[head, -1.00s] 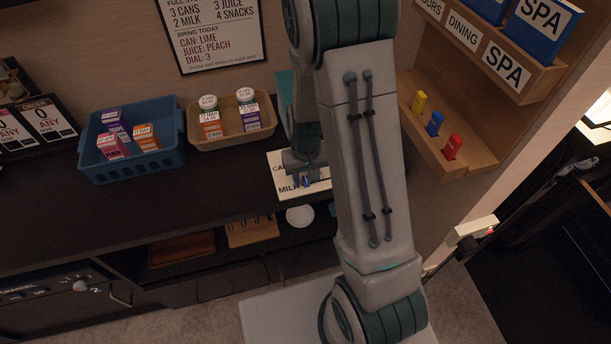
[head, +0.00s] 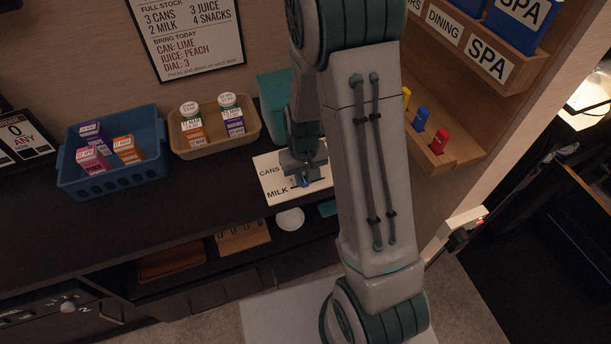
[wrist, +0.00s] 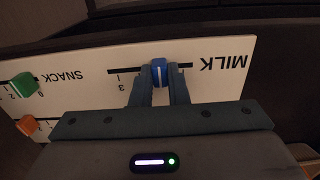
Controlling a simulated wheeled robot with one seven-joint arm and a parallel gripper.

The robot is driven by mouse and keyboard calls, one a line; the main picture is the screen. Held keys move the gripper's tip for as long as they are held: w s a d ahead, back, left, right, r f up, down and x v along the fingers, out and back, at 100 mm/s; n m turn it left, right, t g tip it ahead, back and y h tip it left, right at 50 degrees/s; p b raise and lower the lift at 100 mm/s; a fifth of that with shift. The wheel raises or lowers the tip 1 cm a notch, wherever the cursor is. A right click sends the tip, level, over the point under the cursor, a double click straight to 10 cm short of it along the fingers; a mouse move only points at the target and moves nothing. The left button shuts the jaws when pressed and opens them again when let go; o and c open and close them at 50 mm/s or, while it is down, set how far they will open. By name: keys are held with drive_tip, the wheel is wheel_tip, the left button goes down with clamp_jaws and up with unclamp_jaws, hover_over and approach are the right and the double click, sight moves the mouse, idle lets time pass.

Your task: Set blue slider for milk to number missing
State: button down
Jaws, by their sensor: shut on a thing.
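The board (wrist: 205,88) is upside down in the wrist view. The blue slider (wrist: 159,72) sits on the MILK line, and my gripper (wrist: 159,85) is shut on it, one finger on each side. In the head view my gripper (head: 304,174) reaches down onto the board and hides part of it.
A green slider (wrist: 24,84) by SNACK and an orange slider (wrist: 27,125) are on the same board. A wall card (head: 188,35) reads "2 MILK" under full stock. A tan tray (head: 214,147) holds two white-capped bottles; a blue basket (head: 112,181) holds several cartons.

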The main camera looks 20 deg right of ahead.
drive_tip(key=shift+a, duration=0.1)
drive_tip(key=c, duration=1.4)
unclamp_jaws()
drive_tip(key=shift+r, duration=0.1)
wheel_tip(320, 180, up, 14)
drive_tip(key=s+r+t, duration=0.1)
drive_tip(key=s+r, duration=0.3)
drive_tip(key=s, duration=0.3)
drive_tip(key=s+r+m+t, duration=0.1)
drive_tip(key=s+r, duration=0.3)
drive_tip(key=s, duration=0.3)
drive_tip(key=shift+s+d+r+t, duration=0.15)
drive_tip(key=shift+d+r+t, duration=0.15)
drive_tip(key=shift+d+t, duration=0.15)
